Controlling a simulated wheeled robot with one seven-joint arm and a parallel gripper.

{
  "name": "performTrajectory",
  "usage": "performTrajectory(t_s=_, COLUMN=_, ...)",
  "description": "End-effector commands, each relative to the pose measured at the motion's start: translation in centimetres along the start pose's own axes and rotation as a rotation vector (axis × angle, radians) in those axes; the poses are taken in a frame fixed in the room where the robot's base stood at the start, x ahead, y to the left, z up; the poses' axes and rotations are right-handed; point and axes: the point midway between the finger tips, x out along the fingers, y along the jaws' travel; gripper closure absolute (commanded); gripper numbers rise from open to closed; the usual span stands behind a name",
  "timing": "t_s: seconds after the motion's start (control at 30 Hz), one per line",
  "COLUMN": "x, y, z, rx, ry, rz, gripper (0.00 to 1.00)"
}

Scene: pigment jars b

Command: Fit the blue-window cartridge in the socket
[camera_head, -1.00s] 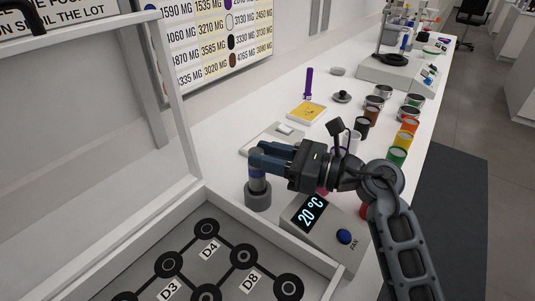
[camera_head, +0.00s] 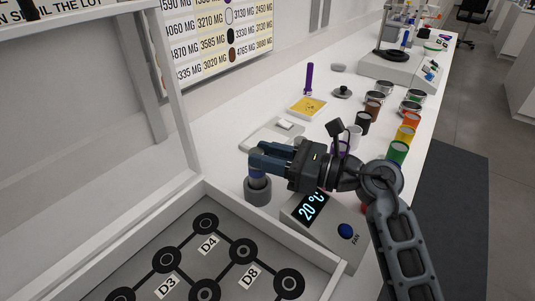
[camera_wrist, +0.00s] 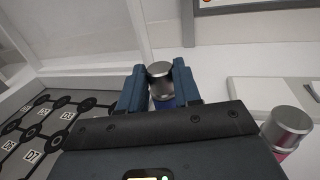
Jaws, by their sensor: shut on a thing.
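My gripper (camera_head: 257,158) is shut on an upright cartridge (camera_head: 258,179) beside the tray wall. In the wrist view the cartridge has a silver cap (camera_wrist: 160,70) and a blue band (camera_wrist: 167,103) below it, between the two blue-grey fingers. In the head view its lower end meets the top of the round dark-grey socket (camera_head: 258,194) on the bench. I cannot tell how deep it sits. The fingers hide its upper part in the head view, and the socket is hidden in the wrist view.
A tray (camera_head: 275,238) with labelled black rings lies in front. A pink-banded cylinder (camera_wrist: 289,127) stands to the right in the wrist view. Several colored jars (camera_head: 397,153) line the bench at right.

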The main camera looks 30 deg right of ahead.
Motion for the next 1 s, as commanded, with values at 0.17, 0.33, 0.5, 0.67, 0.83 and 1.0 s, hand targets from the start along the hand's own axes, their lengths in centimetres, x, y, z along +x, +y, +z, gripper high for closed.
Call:
performTrajectory(t_s=0.17, x=0.0, y=0.0, z=-0.49, rx=0.0, ry=0.0, rz=0.0, gripper=0.99)
performTrajectory(t_s=0.33, x=0.0, y=0.0, z=-0.87, rx=0.0, ry=0.0, rz=0.0, gripper=0.99)
performTrajectory(t_s=0.5, x=0.0, y=0.0, z=-0.95, rx=0.0, ry=0.0, rz=0.0, gripper=0.59)
performTrajectory(t_s=0.67, x=0.0, y=0.01, z=-1.01, rx=0.001, ry=0.001, rz=0.0, gripper=0.43)
performTrajectory(t_s=0.83, x=0.0, y=0.01, z=-1.06, rx=0.001, ry=0.002, rz=0.0, gripper=0.38)
performTrajectory(t_s=1.0, x=-0.21, y=0.0, z=-1.17, rx=0.002, ry=0.003, rz=0.0, gripper=0.38)
